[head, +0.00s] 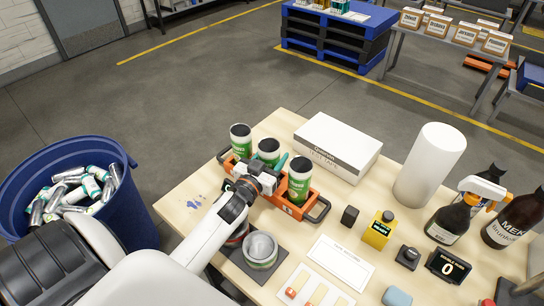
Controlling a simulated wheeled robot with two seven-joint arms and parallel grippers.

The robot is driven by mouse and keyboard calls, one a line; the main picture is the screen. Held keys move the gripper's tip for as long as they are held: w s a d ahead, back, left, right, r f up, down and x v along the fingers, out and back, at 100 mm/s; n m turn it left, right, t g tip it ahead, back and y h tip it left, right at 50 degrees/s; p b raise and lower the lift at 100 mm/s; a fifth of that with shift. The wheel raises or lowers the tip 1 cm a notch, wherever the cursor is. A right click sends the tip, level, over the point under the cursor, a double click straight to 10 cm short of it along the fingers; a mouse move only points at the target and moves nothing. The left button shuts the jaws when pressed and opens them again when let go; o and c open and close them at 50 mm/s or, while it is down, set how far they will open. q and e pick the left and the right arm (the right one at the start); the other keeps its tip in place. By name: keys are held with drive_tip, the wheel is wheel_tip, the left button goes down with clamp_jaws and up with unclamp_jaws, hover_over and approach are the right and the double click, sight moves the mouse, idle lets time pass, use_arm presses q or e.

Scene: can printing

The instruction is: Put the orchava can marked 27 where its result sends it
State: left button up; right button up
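Three green-and-white cans with black lids stand in an orange carrier (290,206): a left can (241,144), a middle can (268,157) and a right can (300,186). Any number on them is too small to read. My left gripper (272,170) is at the carrier, just in front of the middle can and left of the right can. Its fingers are partly hidden, so I cannot tell whether they are open or touch a can. My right gripper is out of view.
A blue bin (128,190) full of loose cans stands left of the table. A white box (338,146), a white roll (430,165), bottles (447,222), a yellow container (379,230), a display reading 0 (448,266) and a grey tin (260,249) occupy the table. A blue pallet (330,42) is behind.

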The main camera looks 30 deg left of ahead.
use_arm(q)
drive_tip(key=shift+f, duration=0.2)
drive_tip(key=o, duration=1)
drive_tip(key=shift+r, duration=0.15)
drive_tip(key=s+b, duration=0.2)
drive_tip(key=s, duration=1)
drive_tip(key=shift+d+b, duration=0.3)
drive_tip(key=shift+d, duration=0.15)
